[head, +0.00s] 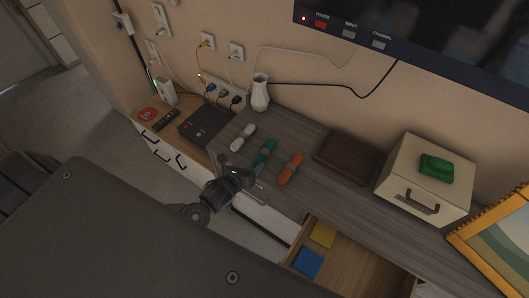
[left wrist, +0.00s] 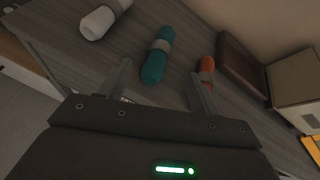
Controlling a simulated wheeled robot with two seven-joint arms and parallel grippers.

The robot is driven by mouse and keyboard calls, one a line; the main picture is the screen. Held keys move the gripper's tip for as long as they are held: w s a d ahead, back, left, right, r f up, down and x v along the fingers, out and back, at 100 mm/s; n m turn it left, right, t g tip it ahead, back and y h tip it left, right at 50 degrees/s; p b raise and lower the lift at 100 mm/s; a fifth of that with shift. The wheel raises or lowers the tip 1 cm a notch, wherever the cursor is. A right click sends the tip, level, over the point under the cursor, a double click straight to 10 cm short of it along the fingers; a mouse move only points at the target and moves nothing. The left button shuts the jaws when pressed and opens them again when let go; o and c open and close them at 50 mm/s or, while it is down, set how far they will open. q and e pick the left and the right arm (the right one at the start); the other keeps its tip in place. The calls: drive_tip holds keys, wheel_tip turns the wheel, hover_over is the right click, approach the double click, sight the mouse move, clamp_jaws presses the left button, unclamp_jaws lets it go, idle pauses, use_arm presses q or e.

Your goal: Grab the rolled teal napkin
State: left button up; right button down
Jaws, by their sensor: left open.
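The rolled teal napkin (head: 264,152) lies on the grey wooden cabinet top, with a grey band around its middle. In the left wrist view the teal napkin (left wrist: 157,57) lies ahead of and between my two fingers. A white rolled napkin (head: 243,137) lies to its left and an orange rolled napkin (head: 291,169) to its right, each with a grey band. My left gripper (head: 252,179) is open and empty at the cabinet's front edge, just short of the teal napkin. In the left wrist view its fingers (left wrist: 160,88) are spread apart. My right gripper is not in view.
A white vase (head: 260,93) stands behind the napkins. A brown box (head: 348,157) and a cream box (head: 424,178) with a green folded cloth (head: 436,168) are to the right. An open drawer (head: 356,272) holds yellow and blue cloths. A dark flat device (head: 206,125) lies left.

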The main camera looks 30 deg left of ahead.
sight(262, 154)
use_arm(q)
drive_tip(key=x, duration=0.5)
drive_tip(key=shift+w+f, duration=0.15)
drive_tip(key=shift+w, duration=0.15)
drive_tip(key=shift+w+p, duration=0.15)
drive_tip(key=shift+p, duration=0.2)
drive_tip(key=x, duration=0.2)
drive_tip(key=p+x, duration=0.1)
drive_tip(key=x, duration=0.2)
drive_tip(key=shift+d+f, duration=0.2)
drive_tip(key=shift+f, duration=0.05)
drive_tip(key=shift+s, duration=0.2)
drive_tip(key=c, duration=1.1)
drive_tip(key=shift+r, duration=0.2)
